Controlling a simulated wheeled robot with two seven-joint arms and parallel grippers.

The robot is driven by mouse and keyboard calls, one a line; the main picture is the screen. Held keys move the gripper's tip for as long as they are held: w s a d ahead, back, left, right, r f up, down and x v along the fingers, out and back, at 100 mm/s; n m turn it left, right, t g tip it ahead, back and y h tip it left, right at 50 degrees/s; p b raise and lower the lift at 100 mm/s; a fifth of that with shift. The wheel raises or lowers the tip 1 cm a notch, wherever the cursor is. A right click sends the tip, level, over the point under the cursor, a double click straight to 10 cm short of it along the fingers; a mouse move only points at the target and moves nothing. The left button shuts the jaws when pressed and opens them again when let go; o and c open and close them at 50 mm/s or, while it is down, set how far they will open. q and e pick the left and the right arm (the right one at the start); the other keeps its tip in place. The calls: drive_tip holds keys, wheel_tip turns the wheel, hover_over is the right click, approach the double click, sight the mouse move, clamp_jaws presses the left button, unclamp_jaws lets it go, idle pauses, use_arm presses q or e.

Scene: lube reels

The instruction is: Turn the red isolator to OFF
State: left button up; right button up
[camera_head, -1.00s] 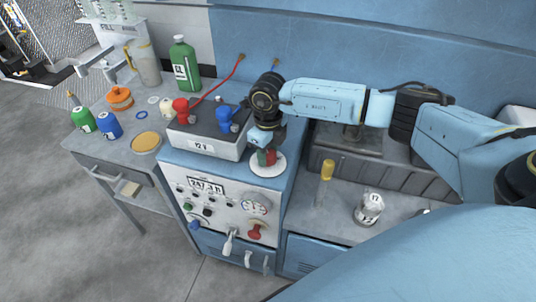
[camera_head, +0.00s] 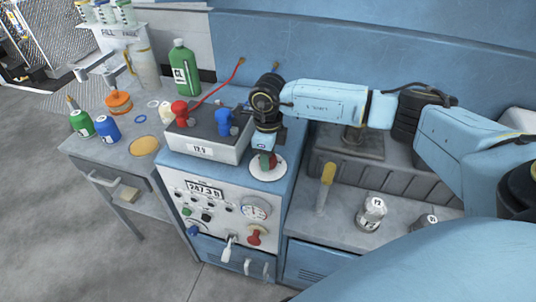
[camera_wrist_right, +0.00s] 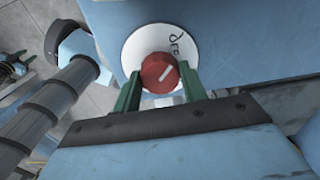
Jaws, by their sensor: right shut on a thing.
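The red isolator is a round red knob (camera_wrist_right: 160,72) with a white line, on a white disc (camera_wrist_right: 143,42) lettered OFF. In the wrist view the line slants up and right, roughly towards the lettering. In the head view the disc (camera_head: 267,174) sits on top of the blue cabinet, with the knob mostly hidden by my gripper. My right gripper (camera_wrist_right: 160,85) is shut on the knob, one green finger on each side. It reaches down from above in the head view (camera_head: 267,160).
A battery box (camera_head: 208,140) with red and blue terminals stands just left of the gripper. The cabinet's front panel has dials and a red lever (camera_head: 256,234).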

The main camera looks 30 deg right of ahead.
drive_tip(key=o, duration=1)
drive_tip(key=shift+r, duration=0.1)
wheel_tip(320, 180, up, 13)
drive_tip(key=shift+r, duration=0.15)
